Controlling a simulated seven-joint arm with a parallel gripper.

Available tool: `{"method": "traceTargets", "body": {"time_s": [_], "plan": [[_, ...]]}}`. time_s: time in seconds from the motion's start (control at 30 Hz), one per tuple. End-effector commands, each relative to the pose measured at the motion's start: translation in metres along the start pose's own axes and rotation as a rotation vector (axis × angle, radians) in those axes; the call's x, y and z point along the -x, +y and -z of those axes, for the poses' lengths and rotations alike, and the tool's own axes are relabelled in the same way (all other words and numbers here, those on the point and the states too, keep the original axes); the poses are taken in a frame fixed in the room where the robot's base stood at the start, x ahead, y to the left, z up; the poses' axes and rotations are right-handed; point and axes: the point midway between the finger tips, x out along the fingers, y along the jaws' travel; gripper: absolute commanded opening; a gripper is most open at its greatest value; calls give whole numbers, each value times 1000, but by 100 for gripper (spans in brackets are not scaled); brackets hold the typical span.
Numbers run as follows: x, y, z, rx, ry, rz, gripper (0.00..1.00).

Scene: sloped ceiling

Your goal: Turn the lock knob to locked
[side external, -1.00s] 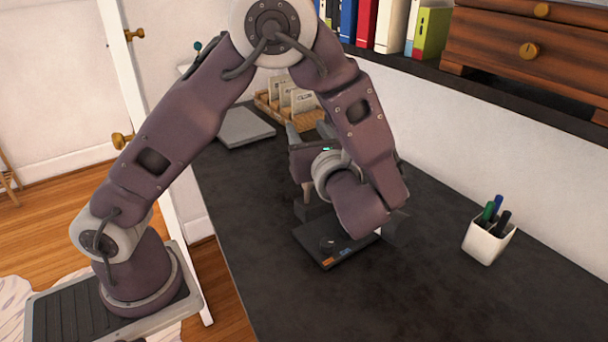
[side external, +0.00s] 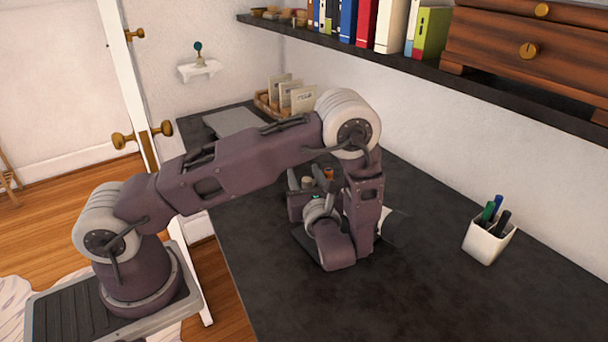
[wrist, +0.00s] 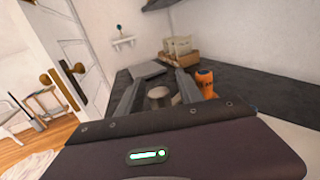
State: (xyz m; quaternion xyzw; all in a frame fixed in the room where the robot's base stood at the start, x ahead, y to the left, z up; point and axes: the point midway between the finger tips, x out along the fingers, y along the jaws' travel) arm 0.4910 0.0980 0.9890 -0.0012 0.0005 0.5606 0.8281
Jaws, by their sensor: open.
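A pale grey rounded knob (wrist: 158,95) shows in the wrist view, low between the two fingers of my gripper (wrist: 157,77). The fingers stand apart on either side of it; I cannot tell whether they touch it. In the side view my gripper (side external: 312,180) is low over the desk, fingers directed toward the back. A black panel (side external: 303,239) lies on the desk beneath my wrist, which covers most of it. The panel's own small dark knob is hidden now. No knob marking for locked can be read.
An orange cylinder (wrist: 203,83) stands right of the fingers. A white pen cup (side external: 489,241) is on the right of the desk. A grey slab (side external: 231,122) and a wooden card rack (side external: 284,98) are at the back. The desk's front right is clear.

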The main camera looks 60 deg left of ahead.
Motion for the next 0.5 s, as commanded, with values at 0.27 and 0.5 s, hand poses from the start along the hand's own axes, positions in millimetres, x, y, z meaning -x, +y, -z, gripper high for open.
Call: {"method": "traceTargets", "body": {"time_s": [0.27, 0.5], "plan": [[-1, 0, 0, 0, 0, 0, 35], [-1, 0, 0, 0, 0, 0, 0]]}}
